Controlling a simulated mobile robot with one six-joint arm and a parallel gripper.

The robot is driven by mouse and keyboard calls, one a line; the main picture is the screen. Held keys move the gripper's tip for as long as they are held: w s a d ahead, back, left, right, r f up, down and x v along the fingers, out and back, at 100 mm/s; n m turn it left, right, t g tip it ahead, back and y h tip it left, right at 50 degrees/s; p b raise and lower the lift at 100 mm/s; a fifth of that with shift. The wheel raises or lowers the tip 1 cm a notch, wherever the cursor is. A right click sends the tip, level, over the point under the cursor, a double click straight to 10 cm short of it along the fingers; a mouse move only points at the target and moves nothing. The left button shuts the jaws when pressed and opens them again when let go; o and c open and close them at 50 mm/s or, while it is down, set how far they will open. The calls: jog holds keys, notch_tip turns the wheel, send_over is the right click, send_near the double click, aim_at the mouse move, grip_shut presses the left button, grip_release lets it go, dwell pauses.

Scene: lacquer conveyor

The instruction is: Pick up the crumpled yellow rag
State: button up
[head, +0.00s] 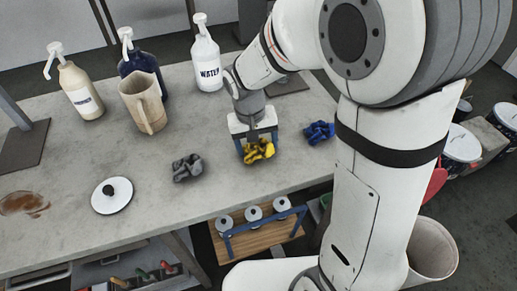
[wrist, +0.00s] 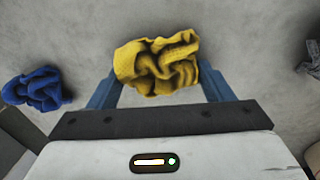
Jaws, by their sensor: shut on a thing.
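The crumpled yellow rag (head: 259,151) is on the grey table, near its front edge, in the head view. My gripper (head: 258,146) points down over it, with its blue fingers on either side of the rag. In the wrist view the yellow rag (wrist: 157,63) sits between the two blue fingertips (wrist: 158,82). The gripper is shut on the rag. I cannot tell whether the rag is clear of the table top.
A grey rag (head: 187,168) lies to the left and a blue rag (head: 319,132) to the right. A beige pitcher (head: 145,103), a white WATER bottle (head: 207,62) and other pump bottles stand behind. A round white lid (head: 112,196) lies front left.

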aim_at(257, 144)
jog(key=c, duration=0.3)
jog(key=shift+r, duration=0.15)
notch_tip(257, 144, up, 10)
jog(key=shift+p, duration=0.3)
jog(key=o, duration=0.3)
jog(key=shift+c, duration=1.2)
